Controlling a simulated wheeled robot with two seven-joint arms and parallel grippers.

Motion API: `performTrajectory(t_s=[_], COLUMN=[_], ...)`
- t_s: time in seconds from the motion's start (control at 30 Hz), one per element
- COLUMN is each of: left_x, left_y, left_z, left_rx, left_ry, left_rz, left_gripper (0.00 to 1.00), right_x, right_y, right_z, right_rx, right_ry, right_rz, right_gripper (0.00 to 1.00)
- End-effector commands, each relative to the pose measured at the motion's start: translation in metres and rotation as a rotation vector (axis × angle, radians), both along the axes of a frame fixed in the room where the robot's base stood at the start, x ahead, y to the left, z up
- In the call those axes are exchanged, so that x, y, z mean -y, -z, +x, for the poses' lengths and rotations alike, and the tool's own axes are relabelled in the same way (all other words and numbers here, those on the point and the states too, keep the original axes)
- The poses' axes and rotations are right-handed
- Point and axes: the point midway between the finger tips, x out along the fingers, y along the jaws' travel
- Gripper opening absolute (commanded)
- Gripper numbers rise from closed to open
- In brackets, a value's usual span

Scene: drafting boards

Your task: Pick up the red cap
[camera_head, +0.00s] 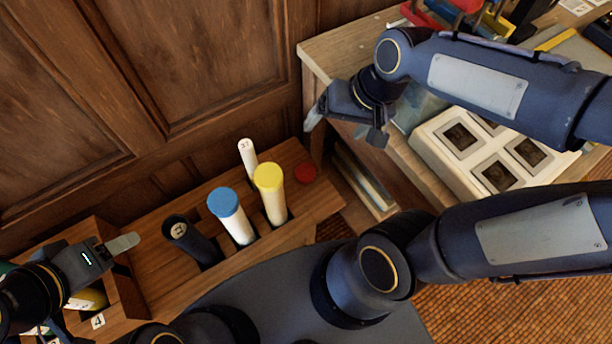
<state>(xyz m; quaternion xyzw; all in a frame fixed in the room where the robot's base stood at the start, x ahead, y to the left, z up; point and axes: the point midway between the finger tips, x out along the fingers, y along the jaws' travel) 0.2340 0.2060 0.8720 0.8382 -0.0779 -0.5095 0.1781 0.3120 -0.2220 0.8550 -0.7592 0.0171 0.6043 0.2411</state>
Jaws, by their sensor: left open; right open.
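The red cap (305,173) is a small round disc at the right end of the wooden rack (165,285). It sits low, near the level of the rack's top; whether a tube is under it I cannot tell. My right gripper (345,124) is open and empty, above and to the right of the red cap in the picture, near the desk corner. My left gripper (96,283) is open at the far left, over the rack's left end and well away from the cap. Its lower finger is hard to make out.
Left of the cap stand a yellow-capped tube (271,194), a thin white tube (247,158), a blue-capped tube (231,217) and a dark tube (192,240). A wooden desk (350,45) with a white framed box (470,165) is at right. A panelled wall (190,60) stands behind.

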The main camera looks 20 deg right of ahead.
Motion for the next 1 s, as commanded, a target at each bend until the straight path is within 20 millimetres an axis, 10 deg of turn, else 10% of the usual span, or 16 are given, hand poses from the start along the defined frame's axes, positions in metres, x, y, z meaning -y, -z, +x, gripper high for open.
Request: performTrajectory(t_s=[0.5, 1.0], left_x=[0.000, 0.000], left_y=[0.166, 0.194], left_z=[0.000, 0.000], left_rx=[0.000, 0.000], left_ry=[0.000, 0.000], left_rz=[0.000, 0.000], left_gripper=[0.58, 0.58], right_x=[-0.008, -0.011], right_y=[0.255, 0.321], right_z=[0.101, 0.118], right_rx=[-0.283, -0.312], right_ry=[0.223, 0.269], right_rz=[-0.181, -0.234], right_gripper=[0.85, 0.85])
